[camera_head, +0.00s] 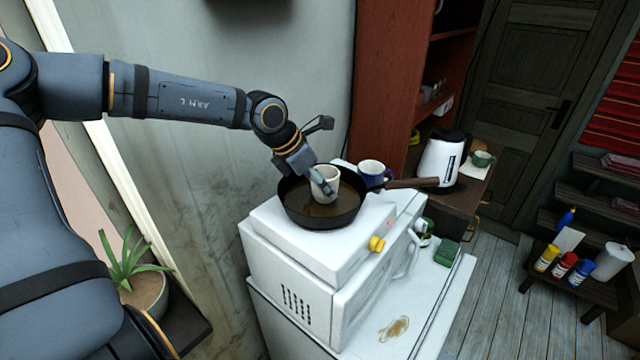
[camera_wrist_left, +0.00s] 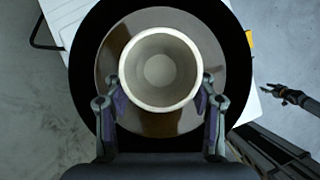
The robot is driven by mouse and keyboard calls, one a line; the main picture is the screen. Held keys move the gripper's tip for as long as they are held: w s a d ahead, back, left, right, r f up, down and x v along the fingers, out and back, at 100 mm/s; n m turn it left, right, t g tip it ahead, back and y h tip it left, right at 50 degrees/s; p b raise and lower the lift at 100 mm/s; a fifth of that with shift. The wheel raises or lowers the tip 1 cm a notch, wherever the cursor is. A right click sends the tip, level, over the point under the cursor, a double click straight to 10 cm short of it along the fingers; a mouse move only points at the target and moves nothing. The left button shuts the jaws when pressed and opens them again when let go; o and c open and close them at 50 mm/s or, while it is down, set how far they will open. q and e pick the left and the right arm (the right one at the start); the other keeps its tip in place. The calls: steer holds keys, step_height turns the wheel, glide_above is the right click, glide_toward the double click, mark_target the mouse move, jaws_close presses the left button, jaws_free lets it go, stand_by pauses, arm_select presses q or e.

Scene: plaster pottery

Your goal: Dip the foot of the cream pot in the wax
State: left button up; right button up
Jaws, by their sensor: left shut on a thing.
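The cream pot (camera_head: 325,176) is upright in my left gripper (camera_head: 319,181), low inside the black pan (camera_head: 296,218) on the white oven. In the left wrist view, the pot (camera_wrist_left: 159,70) shows its round rim and empty inside, with a finger of the left gripper (camera_wrist_left: 160,92) pressed on each side. Brown wax (camera_head: 338,208) covers the pan's floor around the pot. The pot's foot is hidden in the wrist view, so I cannot tell whether it touches the wax. My right gripper (camera_wrist_left: 282,92) shows small at the right of the wrist view, its opening unclear.
The wall is close behind.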

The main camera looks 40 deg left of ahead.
arm_select(q)
steer(key=shift+f, duration=0.2)
steer(key=shift+b, duration=0.35)
stand_by(0.7)
steer(key=shift+s+f, duration=0.15)
steer(key=shift+f, duration=0.1)
stand_by(1.8)
stand_by(0.5)
steer(key=shift+r, duration=0.15)
steer(key=shift+r+p, duration=0.5)
steer(key=shift+r, duration=0.55)
steer(key=shift+w, duration=0.2)
